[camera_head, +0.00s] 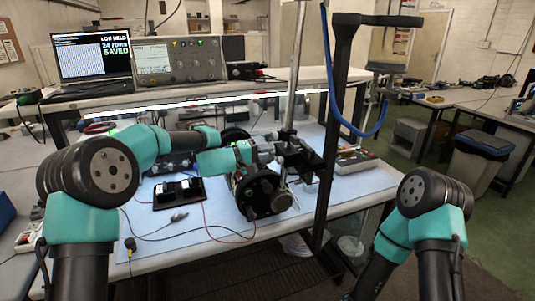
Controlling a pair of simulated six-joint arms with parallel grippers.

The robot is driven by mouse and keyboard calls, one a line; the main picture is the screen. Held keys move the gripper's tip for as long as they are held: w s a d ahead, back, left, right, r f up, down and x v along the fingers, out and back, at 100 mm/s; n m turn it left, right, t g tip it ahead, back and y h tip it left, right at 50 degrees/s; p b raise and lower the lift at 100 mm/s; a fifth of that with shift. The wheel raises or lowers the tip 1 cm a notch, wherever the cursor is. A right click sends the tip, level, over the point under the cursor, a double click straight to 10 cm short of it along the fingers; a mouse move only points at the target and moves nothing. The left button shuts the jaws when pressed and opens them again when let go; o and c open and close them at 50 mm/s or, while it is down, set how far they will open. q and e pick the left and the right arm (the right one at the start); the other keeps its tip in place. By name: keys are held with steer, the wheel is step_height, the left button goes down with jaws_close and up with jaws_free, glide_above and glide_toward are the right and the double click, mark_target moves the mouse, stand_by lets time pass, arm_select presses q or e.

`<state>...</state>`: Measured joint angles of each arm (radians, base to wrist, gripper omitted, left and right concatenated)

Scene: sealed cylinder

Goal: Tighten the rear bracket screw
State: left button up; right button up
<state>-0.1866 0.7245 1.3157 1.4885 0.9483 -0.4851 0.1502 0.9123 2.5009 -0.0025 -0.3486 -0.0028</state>
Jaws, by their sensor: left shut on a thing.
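A dark cylinder (258,192) with a round black end plate lies on the blue-covered bench, held at a black clamp bracket (300,157) on an upright metal post. My left gripper (266,151) reaches in from the left, just above and behind the cylinder's front end, beside the bracket. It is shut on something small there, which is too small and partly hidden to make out. The rear bracket screw cannot be made out. My right arm shows at the lower right, but its gripper is not in view.
A black frame post (338,130) with a blue hose stands to the right. A grey box (355,160) lies behind it. Bare blue mat (335,195) shows at right.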

arm_select(q)
steer(key=m, duration=0.5)
steer(key=shift+a+f+m, duration=0.1)
steer(key=shift+a+m, duration=0.05)
steer(key=shift+m, duration=0.15)
steer(key=m, duration=0.5)
steer(key=shift+w+m, duration=0.1)
steer(key=shift+m, duration=0.2)
steer(key=o, duration=0.7)
steer(key=shift+a, duration=0.15)
steer(key=shift+o, duration=1.2)
steer(key=v, duration=1.7)
steer(key=shift+s, duration=0.2)
steer(key=shift+f, duration=0.1)
